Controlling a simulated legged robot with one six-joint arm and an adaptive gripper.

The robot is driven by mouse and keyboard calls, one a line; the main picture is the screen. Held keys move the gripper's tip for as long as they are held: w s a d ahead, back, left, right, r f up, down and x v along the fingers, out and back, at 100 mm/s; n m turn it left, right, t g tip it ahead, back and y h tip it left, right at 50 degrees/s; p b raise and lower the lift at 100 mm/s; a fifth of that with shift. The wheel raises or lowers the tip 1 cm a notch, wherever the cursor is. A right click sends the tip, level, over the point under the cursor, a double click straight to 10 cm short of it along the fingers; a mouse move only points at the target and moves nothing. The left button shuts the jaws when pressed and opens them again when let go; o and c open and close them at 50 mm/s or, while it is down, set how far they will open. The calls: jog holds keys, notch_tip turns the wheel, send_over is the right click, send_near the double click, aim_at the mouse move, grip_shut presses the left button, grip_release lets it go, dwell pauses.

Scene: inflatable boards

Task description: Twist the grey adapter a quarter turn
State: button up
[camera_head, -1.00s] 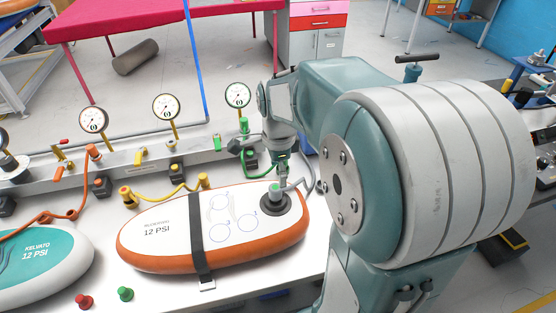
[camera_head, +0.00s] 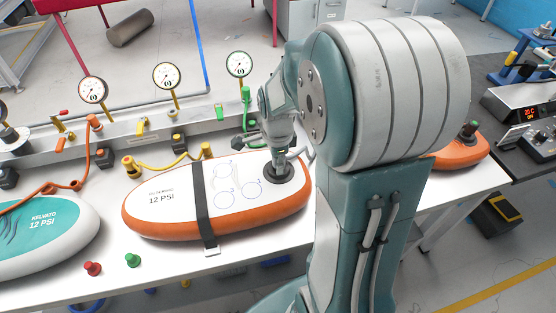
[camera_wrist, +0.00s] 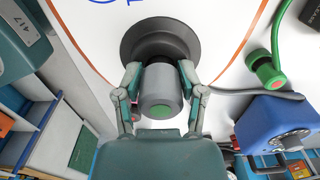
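The grey adapter (camera_wrist: 160,93), a short cylinder with a green end, stands in a round black valve (camera_wrist: 132,35) on the white and orange board (camera_head: 170,222). My gripper (camera_wrist: 160,72) has one finger on each side of the adapter in the wrist view. Both fingertips look pressed against its sides, near the black valve. In the head view my gripper (camera_head: 281,155) is over the valve at the board's right end and largely covers the adapter.
A blue box with a dial (camera_wrist: 275,125) and a green-ended hose fitting (camera_wrist: 267,72) lie to the right in the wrist view. A black strap (camera_head: 202,205) crosses the board. Gauges (camera_head: 167,75) stand behind it. Red (camera_head: 93,268) and green (camera_head: 133,260) caps sit at the front edge.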

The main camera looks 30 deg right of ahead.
grip_shut()
jog(key=shift+c, duration=0.4)
grip_release()
jog(key=shift+d, duration=0.1)
jog(key=shift+c, duration=0.7)
jog(key=n, duration=0.5)
jog(key=shift+n, duration=0.6)
jog(key=n, duration=0.3)
jog(key=shift+n, duration=0.4)
